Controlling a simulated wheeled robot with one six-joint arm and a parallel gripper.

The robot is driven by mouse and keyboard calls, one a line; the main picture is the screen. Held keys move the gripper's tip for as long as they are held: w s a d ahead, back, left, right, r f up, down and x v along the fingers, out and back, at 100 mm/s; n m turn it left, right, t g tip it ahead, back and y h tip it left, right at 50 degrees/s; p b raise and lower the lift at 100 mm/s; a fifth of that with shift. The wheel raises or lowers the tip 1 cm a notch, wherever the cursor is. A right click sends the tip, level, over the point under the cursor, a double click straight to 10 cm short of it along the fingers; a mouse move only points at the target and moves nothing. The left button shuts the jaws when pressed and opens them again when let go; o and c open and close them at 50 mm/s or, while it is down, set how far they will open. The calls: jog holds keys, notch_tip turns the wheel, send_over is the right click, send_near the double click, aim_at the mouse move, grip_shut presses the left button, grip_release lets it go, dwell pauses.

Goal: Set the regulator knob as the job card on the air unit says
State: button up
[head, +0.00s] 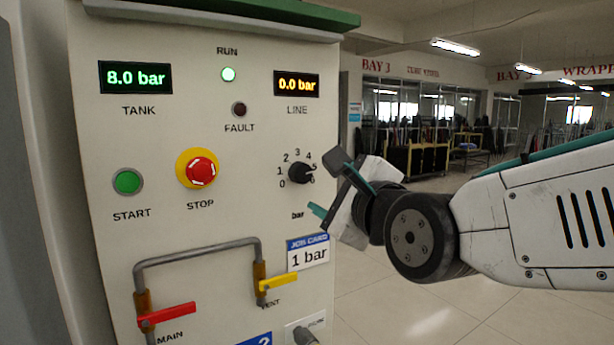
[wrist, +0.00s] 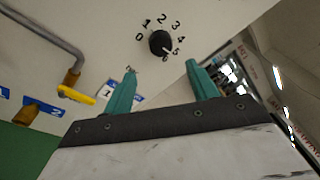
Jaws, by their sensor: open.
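The black regulator knob (head: 299,173) is on the panel's right side, inside a dial marked 0 to 6 bar. Its pointer looks turned to the lower right, near 5 or 6; I cannot tell exactly. In the wrist view the knob (wrist: 160,42) is just beyond and between the fingertips. The job card (head: 308,257) below the dial reads 1 bar. My gripper (head: 331,187) is open and empty, in front of the panel to the right of the knob. Its two teal fingers (wrist: 161,68) also show in the wrist view, apart from the knob.
The tank display (head: 136,77) reads 8.0 bar and the line display (head: 297,84) 0.0 bar. The green run lamp (head: 228,74) is lit. A red stop button (head: 200,171), a red main lever (head: 167,316) and a yellow vent lever (head: 278,282) stick out.

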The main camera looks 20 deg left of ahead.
aim_at(303, 175)
jog(key=x, duration=0.8)
jog(key=shift+s+a+r, duration=0.15)
jog(key=shift+a+r, duration=0.15)
jog(key=shift+r, duration=0.1)
jog(key=c, duration=1)
